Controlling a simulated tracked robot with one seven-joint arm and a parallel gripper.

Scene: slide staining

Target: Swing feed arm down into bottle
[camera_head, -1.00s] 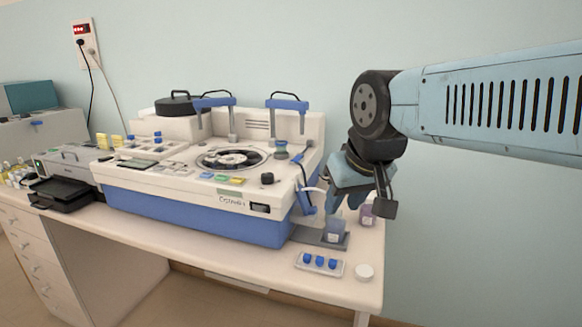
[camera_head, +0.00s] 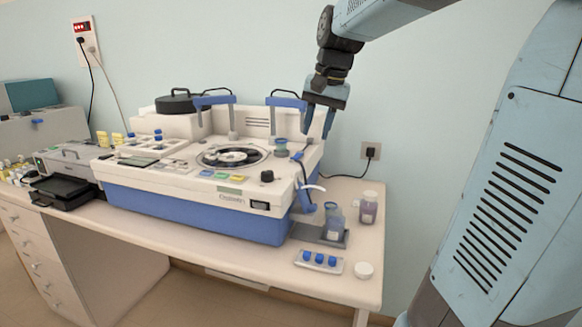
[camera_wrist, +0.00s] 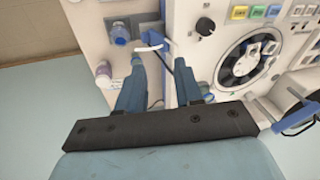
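The feed arm (camera_head: 301,186) is a blue lever with a white curved tube at the right end of the stainer. Its tube sticks out above and to the left of the bottle (camera_head: 333,219), apart from it. The bottle is bluish, with a pale label, and stands on a grey plate. In the wrist view the feed arm (camera_wrist: 166,48) shows beyond the fingers, and the bottle (camera_wrist: 121,33) lies to its left. My gripper (camera_head: 318,128) is above the stainer's right rear corner, pointing down. In the wrist view my gripper (camera_wrist: 160,65) is open, with nothing held.
A purple bottle (camera_head: 368,208) stands behind and right of the bottle. A rack with blue caps (camera_head: 319,261) and a white round lid (camera_head: 363,270) lie in front. The stainer (camera_head: 190,217) fills the bench to the left. A wall socket (camera_head: 371,152) has a black cable.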

